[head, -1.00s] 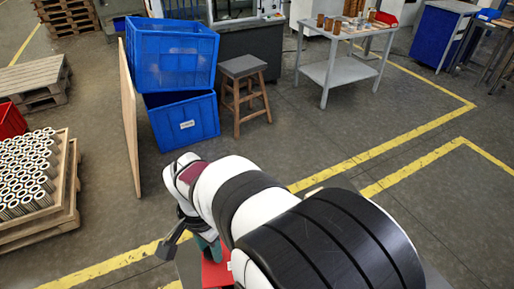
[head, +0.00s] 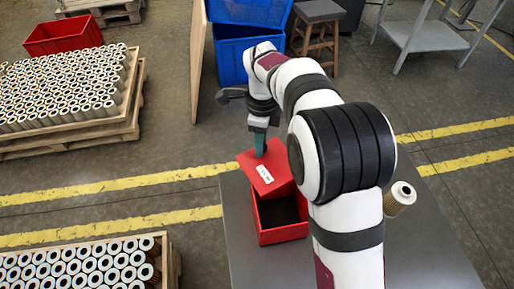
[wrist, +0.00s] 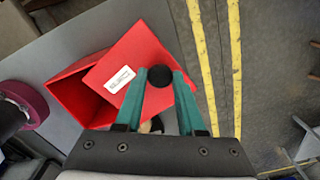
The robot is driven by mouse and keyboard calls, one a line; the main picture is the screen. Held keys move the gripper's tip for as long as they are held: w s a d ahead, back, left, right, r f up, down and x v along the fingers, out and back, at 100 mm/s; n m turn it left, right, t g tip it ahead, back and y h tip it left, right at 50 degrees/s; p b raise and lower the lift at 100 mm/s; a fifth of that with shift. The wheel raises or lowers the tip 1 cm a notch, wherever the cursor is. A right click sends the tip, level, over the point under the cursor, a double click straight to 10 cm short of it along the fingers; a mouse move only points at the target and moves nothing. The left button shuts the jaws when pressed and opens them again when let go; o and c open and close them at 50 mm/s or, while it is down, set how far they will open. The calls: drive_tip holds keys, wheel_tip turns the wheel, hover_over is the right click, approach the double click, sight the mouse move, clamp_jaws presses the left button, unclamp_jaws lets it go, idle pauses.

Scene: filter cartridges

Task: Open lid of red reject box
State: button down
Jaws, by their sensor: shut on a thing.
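The red reject box (head: 283,237) stands on the grey table, and its dark inside shows. Its red lid (head: 262,178) with a white label is raised and tilted, off the near part of the opening. My gripper (head: 260,150) is at the lid's far side, pointing down. In the wrist view, the fingers of my gripper (wrist: 160,76) are shut on the round black knob (wrist: 160,78) of the lid (wrist: 145,45). The box (wrist: 72,95) shows open to the left of the lid there. Whether the lid still touches the box is unclear.
A filter cartridge (head: 400,197) stands at the table's right, partly behind my arm. The grey table (head: 425,255) has bare room at right. Pallets of cartridges (head: 70,90) and a red crate (head: 62,36) are at left. Blue bins (head: 235,55) stand beyond.

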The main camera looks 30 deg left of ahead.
drive_tip(key=shift+w+d+m, duration=0.15)
drive_tip(key=shift+w+m, duration=1.15)
drive_tip(key=shift+w, duration=0.05)
drive_tip(key=c, duration=0.5)
unclamp_jaws()
wheel_tip(320, 180, up, 16)
